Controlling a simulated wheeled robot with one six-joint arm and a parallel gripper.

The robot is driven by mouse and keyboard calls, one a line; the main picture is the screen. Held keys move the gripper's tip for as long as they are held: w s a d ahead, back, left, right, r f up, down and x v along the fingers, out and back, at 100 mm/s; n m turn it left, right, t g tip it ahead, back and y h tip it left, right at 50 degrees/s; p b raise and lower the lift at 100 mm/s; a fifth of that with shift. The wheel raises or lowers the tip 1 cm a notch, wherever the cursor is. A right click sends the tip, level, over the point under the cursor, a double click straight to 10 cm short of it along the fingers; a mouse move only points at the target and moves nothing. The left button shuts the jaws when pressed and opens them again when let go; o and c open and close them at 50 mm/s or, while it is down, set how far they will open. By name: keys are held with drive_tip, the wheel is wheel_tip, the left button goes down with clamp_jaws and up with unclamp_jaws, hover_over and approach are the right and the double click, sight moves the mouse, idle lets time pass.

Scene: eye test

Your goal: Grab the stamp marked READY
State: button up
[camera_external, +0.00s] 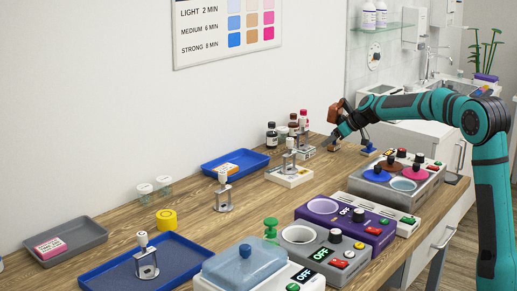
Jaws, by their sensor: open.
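Several stamp-like metal frames with white knobs stand along the counter. One stamp (147,265) is upright on a blue tray at the front left. Another stamp (223,195) stands on the bare wood in the middle. A third white-knobbed one (290,158) stands on a white base (289,178) farther back. A green-knobbed piece (271,229) stands by the machines. No marking on any of them is legible, so I cannot tell which reads READY. My gripper (350,146) is open at the far end of the counter, apart from these three stamps; its fingers look small.
Heating units (378,236) with dials line the counter's right edge. Dark bottles (272,136) stand at the back, near the gripper. A blue tray (212,168), a grey tray (88,236) and a yellow roll (166,220) lie left. Bare wood (250,208) runs between.

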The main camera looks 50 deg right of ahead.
drive_tip(key=shift+c, duration=0.4)
drive_tip(key=c, duration=1)
drive_tip(key=shift+r, duration=0.1)
